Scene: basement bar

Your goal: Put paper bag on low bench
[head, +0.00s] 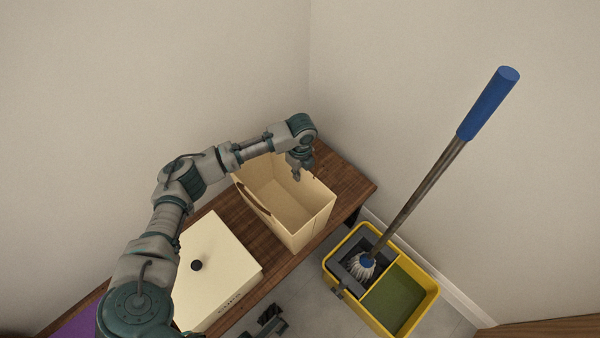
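The paper bag (303,222) is a tan, open-topped bag standing upright on the right part of the low bench (345,178), a dark brown wooden surface along the wall. A brown handle shows on its near left side. My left arm reaches in from the left over the bag. My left gripper (297,176) points down at the bag's far rim. I cannot tell whether its fingers are closed on the rim or only near it. A dark part at the bottom edge looks like my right gripper (266,322), mostly cut off and apart from the bag.
A cream box with a black knob (220,262) stands on the bench left of the bag. A purple item (78,322) lies at the lower left. A yellow mop bucket (425,287) with a blue-handled mop (432,185) stands on the floor right of the bench.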

